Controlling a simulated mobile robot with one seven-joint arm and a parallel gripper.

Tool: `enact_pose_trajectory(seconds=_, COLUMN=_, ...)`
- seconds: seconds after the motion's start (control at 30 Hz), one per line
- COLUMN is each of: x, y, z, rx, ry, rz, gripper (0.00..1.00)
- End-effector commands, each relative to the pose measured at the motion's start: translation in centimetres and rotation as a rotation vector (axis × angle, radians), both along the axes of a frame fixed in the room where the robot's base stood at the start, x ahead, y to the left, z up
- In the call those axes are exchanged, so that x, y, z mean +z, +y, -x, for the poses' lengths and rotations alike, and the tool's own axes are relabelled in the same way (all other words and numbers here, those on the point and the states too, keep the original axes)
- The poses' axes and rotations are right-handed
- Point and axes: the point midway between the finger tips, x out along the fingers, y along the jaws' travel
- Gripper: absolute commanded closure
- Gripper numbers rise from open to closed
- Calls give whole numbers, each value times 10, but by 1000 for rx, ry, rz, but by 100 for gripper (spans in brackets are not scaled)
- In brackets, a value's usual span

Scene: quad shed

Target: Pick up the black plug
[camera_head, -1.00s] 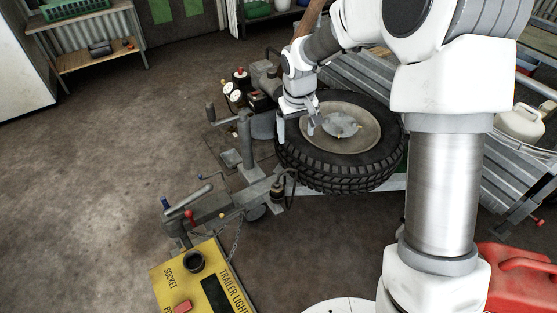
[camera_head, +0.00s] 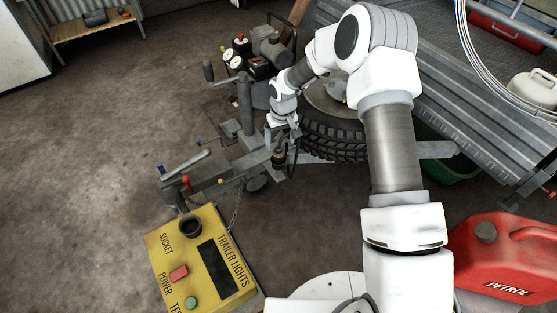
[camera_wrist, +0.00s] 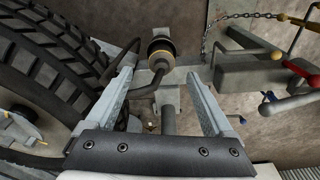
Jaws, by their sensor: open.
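The black plug (camera_head: 278,158) hangs on its cable beside the tyre, near the trailer's drawbar. In the wrist view the plug (camera_wrist: 159,48) has a dark round body with a brass-coloured ring, and its black cable bends away below it. My gripper (camera_head: 283,135) is open and empty, just above the plug in the head view. In the wrist view the two fingers of my gripper (camera_wrist: 160,72) point toward the plug, which shows between and beyond their tips. Nothing touches the plug that I can make out.
The tyre (camera_head: 335,142) stands close on the right. The drawbar (camera_head: 222,175) has a red-knobbed lever and a chain. The yellow trailer-lights box (camera_head: 240,290) with its black socket (camera_head: 190,226) is at the front. A red petrol can (camera_head: 505,262) is at the right. Floor at left is clear.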

Motion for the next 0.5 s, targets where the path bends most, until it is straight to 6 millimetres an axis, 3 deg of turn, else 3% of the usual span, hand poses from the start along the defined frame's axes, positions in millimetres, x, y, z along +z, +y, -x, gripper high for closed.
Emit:
enact_pose_trajectory(seconds=0.03, x=-10, y=0, z=0, rx=0, ry=1, rz=0, gripper=13)
enact_pose_trajectory(seconds=0.33, x=-27, y=2, z=-3, rx=0, ry=0, rz=0, gripper=13)
enact_pose_trajectory(seconds=0.5, x=-54, y=5, z=-5, rx=-1, ry=1, rz=-1, gripper=13)
